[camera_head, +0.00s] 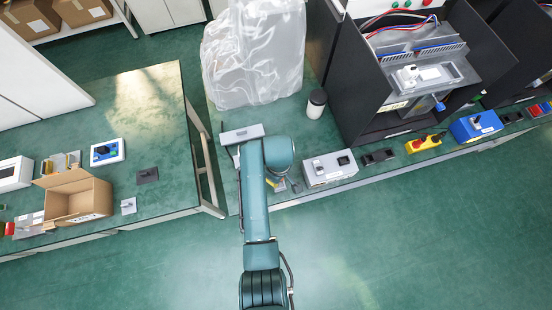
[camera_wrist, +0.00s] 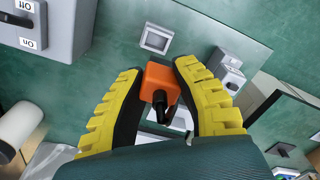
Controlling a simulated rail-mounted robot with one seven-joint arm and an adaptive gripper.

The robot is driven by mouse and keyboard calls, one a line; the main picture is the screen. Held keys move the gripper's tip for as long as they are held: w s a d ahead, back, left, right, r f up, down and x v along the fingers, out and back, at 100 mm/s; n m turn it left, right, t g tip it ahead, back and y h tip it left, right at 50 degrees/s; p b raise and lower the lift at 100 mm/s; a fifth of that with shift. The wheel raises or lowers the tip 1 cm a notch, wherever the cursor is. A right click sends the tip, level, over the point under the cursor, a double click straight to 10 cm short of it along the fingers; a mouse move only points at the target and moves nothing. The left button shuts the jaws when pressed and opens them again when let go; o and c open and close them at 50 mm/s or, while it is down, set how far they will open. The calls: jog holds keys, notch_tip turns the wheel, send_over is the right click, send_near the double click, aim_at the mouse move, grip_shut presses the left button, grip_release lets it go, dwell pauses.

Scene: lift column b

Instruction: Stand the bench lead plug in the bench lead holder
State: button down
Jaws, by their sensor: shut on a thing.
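My gripper (camera_wrist: 158,78) has yellow, ridged fingers with dark inner pads. In the wrist view it is shut on an orange block-shaped plug (camera_wrist: 160,76) with a black lead end pointing toward the camera. A small square grey holder with a pale, recessed middle (camera_wrist: 156,38) is on the green bench just beyond the plug. The plug appears apart from it, but its height above the bench cannot be told. In the head view my arm covers most of the gripper, and only small yellow and orange bits show beside it.
A grey switch box (camera_head: 330,168) stands close by on the bench; its On/Off switch shows in the wrist view (camera_wrist: 30,25). A dark-lidded white cup (camera_head: 316,103), a clear plastic bag (camera_head: 252,55) and a grey block (camera_head: 242,133) are nearby. An open cardboard box (camera_head: 78,197) sits on the left bench.

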jog(key=shift+w+d+r, duration=0.1)
jog(key=shift+w+d, duration=0.05)
jog(key=shift+d, duration=0.25)
jog(key=shift+p, duration=0.3)
jog(key=b, duration=0.4)
send_over(280, 186)
jog(key=shift+f, duration=3.25)
jog(key=shift+f+b, duration=0.9)
jog(key=shift+f, duration=0.4)
jog(key=c, duration=0.8)
grip_release()
jog(key=shift+c, duration=0.2)
jog(key=shift+r, duration=0.1)
